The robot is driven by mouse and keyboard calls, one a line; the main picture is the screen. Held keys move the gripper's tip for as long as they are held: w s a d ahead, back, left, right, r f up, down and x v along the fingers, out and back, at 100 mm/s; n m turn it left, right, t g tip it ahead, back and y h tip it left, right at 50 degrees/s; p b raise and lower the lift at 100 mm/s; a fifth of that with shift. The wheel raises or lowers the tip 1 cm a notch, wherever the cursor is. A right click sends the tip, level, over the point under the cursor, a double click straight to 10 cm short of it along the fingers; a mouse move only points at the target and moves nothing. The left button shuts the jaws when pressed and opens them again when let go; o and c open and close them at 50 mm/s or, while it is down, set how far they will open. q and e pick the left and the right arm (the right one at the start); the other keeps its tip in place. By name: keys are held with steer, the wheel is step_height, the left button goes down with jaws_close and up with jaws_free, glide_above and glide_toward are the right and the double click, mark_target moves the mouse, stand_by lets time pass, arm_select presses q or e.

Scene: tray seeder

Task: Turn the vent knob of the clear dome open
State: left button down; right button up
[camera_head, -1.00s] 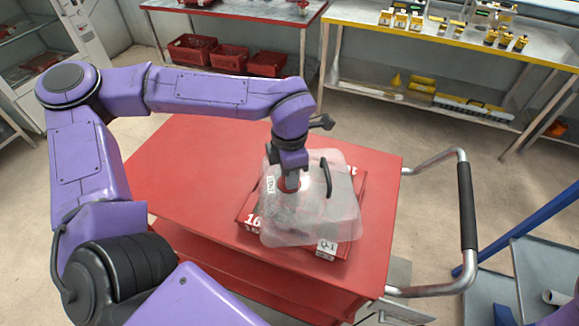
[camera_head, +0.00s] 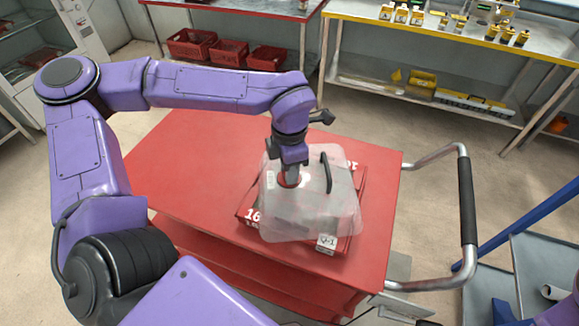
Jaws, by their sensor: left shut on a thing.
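The clear dome (camera_head: 318,218) sits over a red tray (camera_head: 358,185) on the red cart top. It is translucent, with a black handle (camera_head: 326,172) on top. The vent knob (camera_head: 289,183) shows as a small reddish patch on the dome's top, left of the handle, mostly covered by my gripper. My left gripper (camera_head: 290,178) points down from above and is shut on the vent knob; its fingertips are hard to make out. The knob's exact angle cannot be told. My right gripper is not in view.
The cart top (camera_head: 200,165) is clear to the left of the tray. A metal push handle with a black grip (camera_head: 467,200) sticks out at the cart's right. Benches with red crates (camera_head: 190,43) and yellow-black items stand at the back.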

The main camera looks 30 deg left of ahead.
arm_select(q)
steer(key=c, duration=0.9)
jaws_free()
steer(key=shift+o, duration=0.2)
step_height(320, 180, up, 11)
steer(key=shift+f+b, duration=0.2)
steer(key=shift+b, duration=0.15)
